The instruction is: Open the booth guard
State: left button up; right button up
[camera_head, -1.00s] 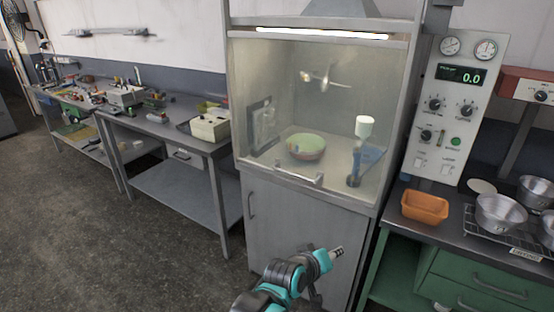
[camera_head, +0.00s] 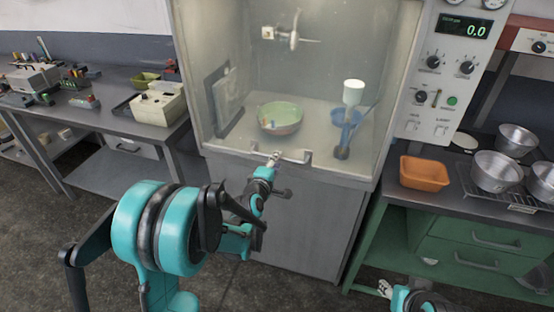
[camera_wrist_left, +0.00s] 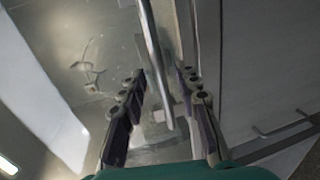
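The booth guard (camera_head: 310,85) is the clear front panel of the booth and is down, covering the opening. Its bar handle (camera_head: 295,158) runs along its lower edge. My left gripper (camera_head: 274,158) is at the left end of this handle. In the left wrist view, the open fingers (camera_wrist_left: 162,78) stand on either side of the handle bar (camera_wrist_left: 153,45), with gaps visible. Behind the guard are a green bowl (camera_head: 280,117) and a blue stand with a white cup (camera_head: 354,92). Part of my right arm shows at the bottom right; its fingers are not clear.
An orange tray (camera_head: 425,173) and metal pans (camera_head: 497,172) sit on the right bench. A control panel (camera_head: 445,75) stands beside the booth. The left bench (camera_head: 95,115) holds a cream box (camera_head: 158,102) and tools. The booth's lower cabinet (camera_head: 310,215) is below the handle.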

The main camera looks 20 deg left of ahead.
pick_arm(q)
jog(key=x, duration=0.3)
jog(key=shift+w+b, duration=0.15)
jog(key=shift+b, duration=0.15)
grip_shut()
notch_tip(320, 180, up, 45)
jog(key=p, duration=2.9)
jog(key=shift+f, duration=0.1)
